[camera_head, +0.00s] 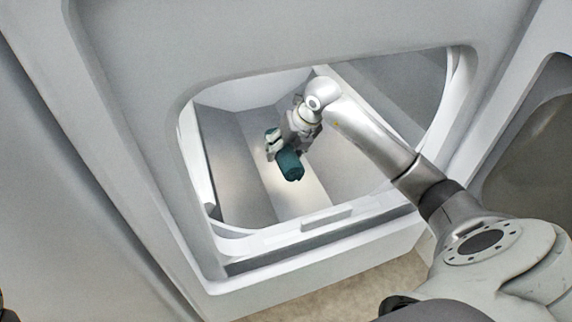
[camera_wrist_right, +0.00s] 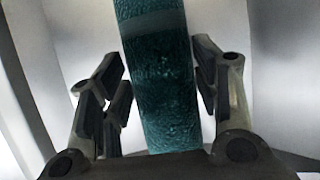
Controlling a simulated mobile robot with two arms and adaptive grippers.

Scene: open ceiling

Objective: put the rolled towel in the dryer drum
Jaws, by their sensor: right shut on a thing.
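The rolled towel is a dark teal roll (camera_head: 289,165), held inside the dryer drum (camera_head: 228,150) in the head view. In the right wrist view the towel (camera_wrist_right: 160,80) runs upright between the fingers, with a lighter band near its top. My right gripper (camera_head: 278,148) reaches through the dryer opening and is shut on the towel. Its fingers show on both sides of the towel in the wrist view (camera_wrist_right: 160,90). The towel's underside and any contact with the drum floor are hard to tell. My left gripper is not in view.
The white dryer front (camera_head: 290,30) surrounds the opening, with a raised lower rim (camera_head: 325,222) below my right arm. A second dark opening (camera_head: 535,150) lies at the right. The drum's grey walls leave free room around the towel.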

